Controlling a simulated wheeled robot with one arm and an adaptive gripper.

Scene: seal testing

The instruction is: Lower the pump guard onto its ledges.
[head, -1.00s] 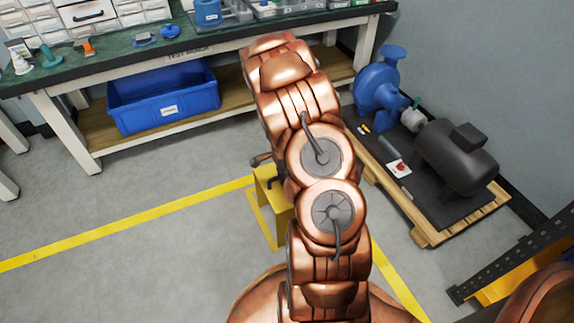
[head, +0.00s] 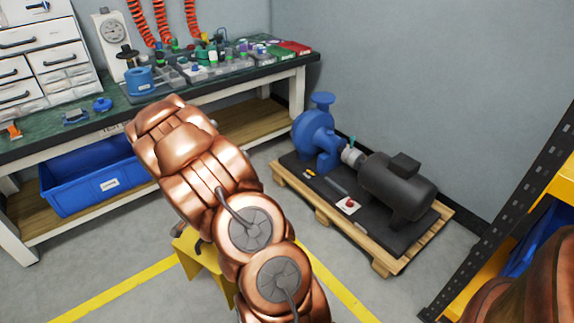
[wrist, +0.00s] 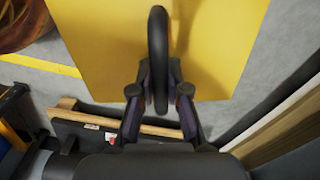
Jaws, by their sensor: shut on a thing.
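The pump guard (wrist: 95,40) is a yellow sheet piece with a black loop handle (wrist: 158,45), seen close up in the wrist view. My gripper (wrist: 160,92) has a finger on each side of the handle and is shut on it. In the head view the guard (head: 205,270) shows in part behind my arm, left of the pump pallet. The blue pump (head: 316,140) and dark motor (head: 400,188) are joined by an exposed coupling (head: 352,157). I cannot make out the ledges.
The pump set stands on a wooden pallet (head: 378,262) against the wall. A workbench (head: 235,88) with a blue bin (head: 92,185) below is at left. A dark shelving upright (head: 500,225) stands at right. Grey floor with yellow tape (head: 345,293) lies in front of the pallet.

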